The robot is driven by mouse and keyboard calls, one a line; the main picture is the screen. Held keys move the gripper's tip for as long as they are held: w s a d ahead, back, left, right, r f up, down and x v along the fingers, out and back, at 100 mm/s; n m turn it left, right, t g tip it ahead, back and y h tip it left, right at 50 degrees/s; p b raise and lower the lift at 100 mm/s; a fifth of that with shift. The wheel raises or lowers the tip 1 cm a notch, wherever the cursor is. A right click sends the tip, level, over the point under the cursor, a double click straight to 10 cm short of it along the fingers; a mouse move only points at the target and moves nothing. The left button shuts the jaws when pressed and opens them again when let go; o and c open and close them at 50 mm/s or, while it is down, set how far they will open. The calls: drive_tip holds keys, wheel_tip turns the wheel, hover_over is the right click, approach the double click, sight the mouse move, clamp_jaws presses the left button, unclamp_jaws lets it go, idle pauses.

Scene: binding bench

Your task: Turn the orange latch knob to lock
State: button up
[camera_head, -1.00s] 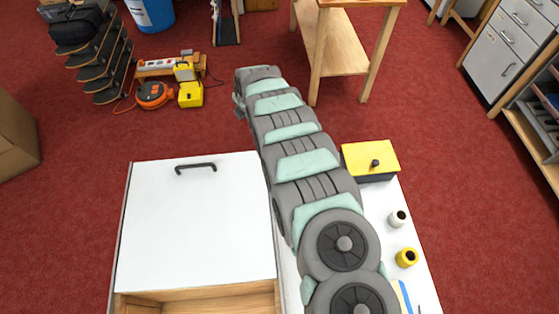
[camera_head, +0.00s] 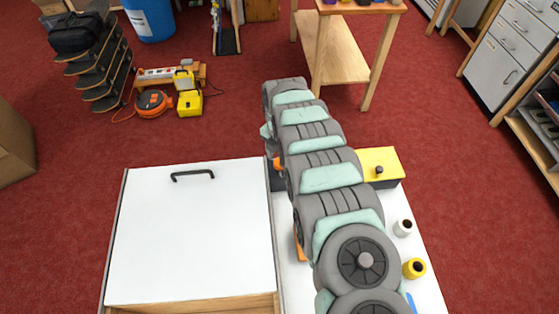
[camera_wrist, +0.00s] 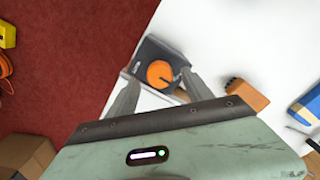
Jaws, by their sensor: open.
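The orange latch knob (camera_wrist: 159,73) is a round disc with a dark mark, set on a dark block (camera_wrist: 150,52) on the white bench top. A small piece of the knob (camera_head: 277,163) and of its block (camera_head: 275,182) shows left of my arm in the head view; the rest is hidden. In the wrist view, my gripper (camera_wrist: 159,76) is open, with one finger on each side of the knob. I cannot tell whether the fingers touch it. In the head view, my arm hides the fingers.
A white lidded box (camera_head: 190,235) with a black handle stands left of my arm. A yellow-topped box (camera_head: 382,164), a white spool (camera_head: 403,228) and a yellow spool (camera_head: 414,268) stand right of it. An orange block (camera_wrist: 247,96) lies right of the knob.

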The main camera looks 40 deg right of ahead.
drive_tip(key=shift+f, duration=0.95)
clamp_jaws()
